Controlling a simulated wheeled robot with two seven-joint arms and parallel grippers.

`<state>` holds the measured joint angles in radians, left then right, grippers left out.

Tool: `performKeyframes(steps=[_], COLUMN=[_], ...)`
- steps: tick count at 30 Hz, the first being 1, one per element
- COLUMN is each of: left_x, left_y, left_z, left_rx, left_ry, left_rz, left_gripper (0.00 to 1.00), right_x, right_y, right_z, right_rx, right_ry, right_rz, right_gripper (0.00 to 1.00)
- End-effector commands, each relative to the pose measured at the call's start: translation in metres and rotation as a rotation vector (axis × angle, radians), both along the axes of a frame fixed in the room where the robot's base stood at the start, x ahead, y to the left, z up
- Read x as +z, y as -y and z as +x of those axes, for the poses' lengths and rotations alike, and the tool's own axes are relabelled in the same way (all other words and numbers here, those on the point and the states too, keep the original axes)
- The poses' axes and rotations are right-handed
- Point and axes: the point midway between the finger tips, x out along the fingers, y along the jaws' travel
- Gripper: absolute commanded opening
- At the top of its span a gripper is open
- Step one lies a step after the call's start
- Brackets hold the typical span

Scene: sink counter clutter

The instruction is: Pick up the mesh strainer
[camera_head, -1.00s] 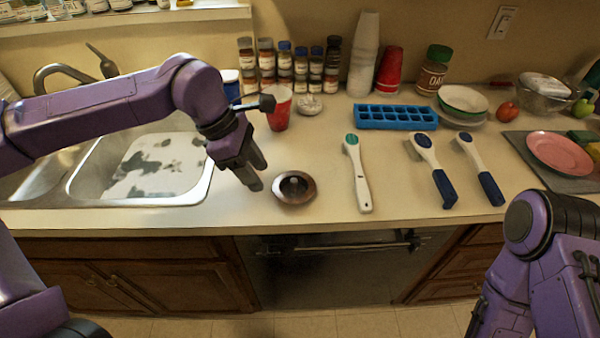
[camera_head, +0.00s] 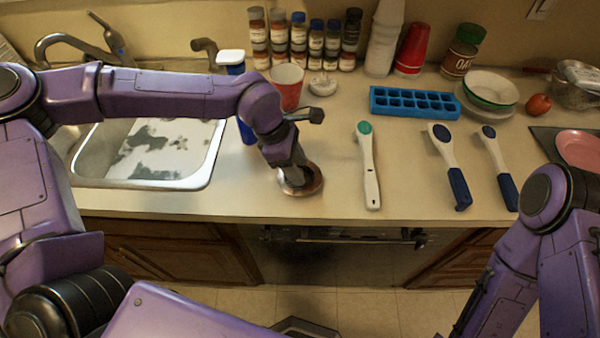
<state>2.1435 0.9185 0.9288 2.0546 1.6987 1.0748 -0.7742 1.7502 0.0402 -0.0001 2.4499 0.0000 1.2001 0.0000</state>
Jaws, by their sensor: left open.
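The mesh strainer (camera_head: 315,184), a small round brownish metal dish with a dark middle, lies on the counter near its front edge, right of the sink. My left gripper (camera_head: 296,180) points down over it, with its fingertips at the strainer's left and middle part. The left gripper is open. It hides part of the strainer, and I cannot tell whether the fingers touch it. My right arm is at the lower right, and its gripper is out of the picture.
A red cup (camera_head: 287,88) and a small white item (camera_head: 322,85) stand behind my left gripper. A white-handled brush (camera_head: 368,165) lies to the right, with two blue-handled brushes beyond. A blue ice tray (camera_head: 415,103) is behind them. The sink (camera_head: 150,150) is left.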

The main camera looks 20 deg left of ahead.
Motion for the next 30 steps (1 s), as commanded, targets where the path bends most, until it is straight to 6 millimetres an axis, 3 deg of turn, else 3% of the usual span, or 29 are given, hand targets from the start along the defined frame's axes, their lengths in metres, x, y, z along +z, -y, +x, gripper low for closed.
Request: performKeyframes(steps=[7, 8, 12, 23, 30], left_x=[-0.004, -0.004, -0.004, -0.001, 0.033], left_y=[0.001, 0.001, 0.001, 0.001, 0.002], left_z=[0.000, 0.000, 0.000, 0.001, -0.004], left_rx=[0.002, 0.002, 0.002, 0.001, 0.000], left_ry=[0.002, 0.002, 0.002, 0.003, 0.007], left_rz=[-0.001, -0.001, -0.001, -0.001, -0.003], left_gripper=[0.48, 0.41, 0.00, 0.00, 0.00], right_x=[0.000, 0.000, 0.000, 0.000, -0.008], right_y=[0.000, 0.000, 0.000, 0.000, 0.000], right_z=[0.000, 0.000, 0.000, 0.000, 0.000], right_rx=[0.000, 0.000, 0.000, 0.000, 0.000], right_ry=[0.000, 0.000, 0.000, 0.000, 0.000], right_rz=[0.000, 0.000, 0.000, 0.000, 0.000], right_gripper=[0.00, 0.00, 0.00, 0.00, 0.00])
